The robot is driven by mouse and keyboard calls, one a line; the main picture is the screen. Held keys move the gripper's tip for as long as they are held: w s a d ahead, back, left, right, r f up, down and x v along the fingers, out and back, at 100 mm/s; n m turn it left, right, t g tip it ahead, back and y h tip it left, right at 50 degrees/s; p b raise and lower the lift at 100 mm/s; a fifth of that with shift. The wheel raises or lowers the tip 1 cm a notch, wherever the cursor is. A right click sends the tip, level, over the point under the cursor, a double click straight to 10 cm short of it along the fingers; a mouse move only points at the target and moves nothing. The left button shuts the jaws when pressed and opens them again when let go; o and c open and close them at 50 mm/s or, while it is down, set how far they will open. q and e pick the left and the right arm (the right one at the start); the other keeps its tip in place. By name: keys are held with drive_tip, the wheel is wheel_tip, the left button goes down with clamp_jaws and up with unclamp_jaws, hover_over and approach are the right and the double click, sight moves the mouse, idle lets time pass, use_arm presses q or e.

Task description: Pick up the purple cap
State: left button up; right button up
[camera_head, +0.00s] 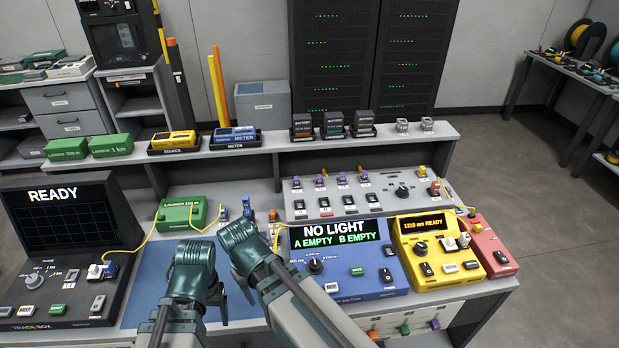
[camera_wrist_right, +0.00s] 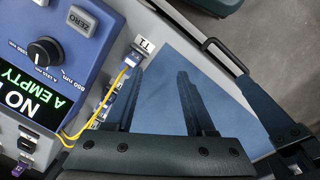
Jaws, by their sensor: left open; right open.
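Several small purple caps stand on the grey sloped panel at the back of the bench: one purple cap (camera_head: 297,183) at the left, another (camera_head: 342,178) and another (camera_head: 363,174) farther right. Which one the task means I cannot tell. A purple knob (camera_head: 435,324) also shows on the bench's front. My left gripper (camera_head: 198,282) hangs over the blue mat, left of and in front of the caps, holding nothing visible. My right gripper (camera_head: 246,262) is just right of it; in the right wrist view its two fingers (camera_wrist_right: 160,76) are apart and empty above the mat.
The blue mat (camera_head: 150,285) lies beneath the grippers. A black screen unit (camera_head: 65,220) stands left. A blue meter (camera_head: 345,285), a yellow unit (camera_head: 430,255) and a red unit (camera_head: 487,245) stand right. A green box (camera_head: 183,215) and yellow cables (camera_head: 148,242) lie behind the grippers.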

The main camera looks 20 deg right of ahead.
drive_tip(key=w+d+r+m+t+p, duration=0.1)
drive_tip(key=w+d+r+p, duration=0.2)
drive_tip(key=w, duration=0.3)
drive_tip(key=w+d+r+m+p, duration=0.1)
drive_tip(key=w+d+r+p, duration=0.1)
drive_tip(key=w+r, duration=0.25)
use_arm(q)
wheel_tip(320, 180, up, 16)
drive_tip(key=f+p, duration=0.1)
drive_tip(key=p, duration=0.8)
use_arm(e)
drive_tip(key=w+d+r+m+t, duration=0.2)
drive_tip(key=w+d+r, duration=0.3)
drive_tip(key=w+d, duration=0.5)
drive_tip(key=w+d+r+m+t, duration=0.15)
drive_tip(key=w+d+r, duration=0.45)
drive_tip(key=d, duration=0.7)
drive_tip(key=b, duration=0.8)
hover_over(320, 177)
drive_tip(key=s+a, duration=0.1)
drive_tip(key=shift+m, duration=0.45)
drive_tip(key=f, duration=0.9)
drive_tip(key=shift+s+f, duration=0.2)
drive_tip(key=shift+f, duration=0.15)
use_arm(q)
wheel_tip(320, 177, down, 8)
drive_tip(key=shift+w+a+r, duration=0.15)
drive_tip(key=shift+w+a, duration=0.05)
drive_tip(key=shift+a, duration=0.05)
